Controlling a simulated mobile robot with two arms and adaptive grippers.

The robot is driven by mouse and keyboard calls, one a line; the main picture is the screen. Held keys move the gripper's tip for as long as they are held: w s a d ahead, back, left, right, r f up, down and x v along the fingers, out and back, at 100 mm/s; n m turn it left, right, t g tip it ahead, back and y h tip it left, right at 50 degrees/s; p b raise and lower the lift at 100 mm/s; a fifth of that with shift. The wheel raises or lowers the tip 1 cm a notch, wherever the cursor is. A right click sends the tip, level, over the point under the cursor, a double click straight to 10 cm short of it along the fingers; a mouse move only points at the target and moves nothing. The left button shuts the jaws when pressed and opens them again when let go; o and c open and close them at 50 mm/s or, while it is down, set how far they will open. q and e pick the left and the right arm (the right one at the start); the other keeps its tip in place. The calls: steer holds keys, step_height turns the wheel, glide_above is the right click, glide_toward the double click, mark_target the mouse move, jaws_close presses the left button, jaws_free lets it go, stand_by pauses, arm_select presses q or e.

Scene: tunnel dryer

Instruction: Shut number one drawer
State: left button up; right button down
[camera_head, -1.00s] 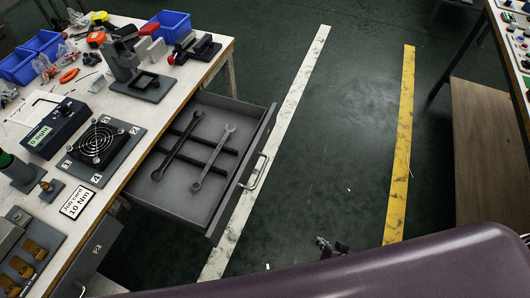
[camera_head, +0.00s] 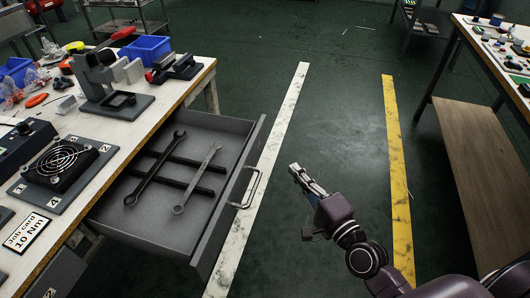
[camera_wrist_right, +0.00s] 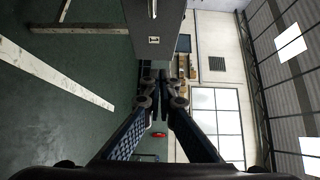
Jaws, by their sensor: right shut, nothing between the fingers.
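A grey drawer (camera_head: 190,232) is pulled out of the workbench's right side in the head view. Two wrenches, one dark (camera_head: 155,170) and one lighter grey (camera_head: 198,178), lie inside it. Its bar handle (camera_head: 252,188) is on the front panel facing right. My right gripper (camera_head: 294,169) is shut and empty, a little to the right of the handle and apart from it. My left gripper is not in view.
The workbench (camera_head: 135,142) carries a fan unit (camera_head: 60,163), a press stand (camera_head: 112,88), blue bins (camera_head: 147,47) and a job card (camera_head: 25,233). Open floor lies right of the drawer; another table (camera_head: 470,120) stands far right.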

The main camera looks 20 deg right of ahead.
glide_toward(259, 141)
steer(key=w+d, duration=0.2)
steer(key=w, duration=0.1)
steer(key=shift+w+a, duration=1)
steer(key=shift+a, duration=0.1)
steer(key=shift+w+a, duration=0.35)
steer(key=shift+a, duration=0.1)
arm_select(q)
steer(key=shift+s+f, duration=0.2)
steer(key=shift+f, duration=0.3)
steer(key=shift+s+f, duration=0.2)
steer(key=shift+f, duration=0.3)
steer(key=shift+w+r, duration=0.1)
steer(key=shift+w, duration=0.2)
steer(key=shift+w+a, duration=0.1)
arm_select(e)
steer(key=shift+w, duration=0.1)
